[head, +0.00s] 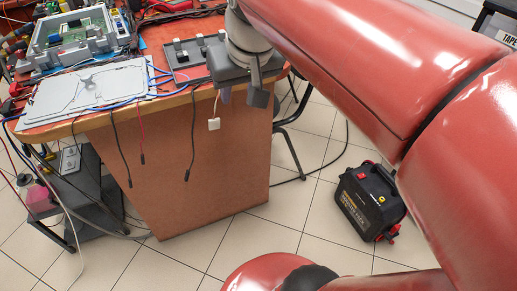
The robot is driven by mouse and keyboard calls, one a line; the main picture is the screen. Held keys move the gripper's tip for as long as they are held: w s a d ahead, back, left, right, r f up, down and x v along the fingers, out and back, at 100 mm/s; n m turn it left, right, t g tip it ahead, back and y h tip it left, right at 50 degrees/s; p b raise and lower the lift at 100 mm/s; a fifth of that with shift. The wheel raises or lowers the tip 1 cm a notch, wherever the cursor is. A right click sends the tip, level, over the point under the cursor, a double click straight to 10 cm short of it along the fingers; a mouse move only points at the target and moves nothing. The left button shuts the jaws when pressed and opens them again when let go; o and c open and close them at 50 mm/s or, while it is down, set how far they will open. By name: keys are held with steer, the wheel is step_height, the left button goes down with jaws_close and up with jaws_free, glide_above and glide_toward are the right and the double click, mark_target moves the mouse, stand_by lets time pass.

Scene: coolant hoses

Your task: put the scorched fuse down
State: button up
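My gripper (256,93) is at the right end of the workbench, pointing down over or just past its edge. Its dark grey body and at least one finger show, seen from behind and above. I cannot tell from this angle whether the fingers are apart or closed on something. No scorched fuse can be made out; it may be hidden by the gripper. A dark plate with several small light blocks (195,50) lies on the bench just left of the gripper.
The bench (190,160) has a red top with loose cables over its front edge and a white connector (214,124) hanging. A light grey panel (88,92) and an open electronics case (75,40) lie left. A black booster pack (369,203) stands on the tiled floor.

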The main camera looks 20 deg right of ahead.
steer(key=s+f, duration=1)
steer(key=f, duration=0.2)
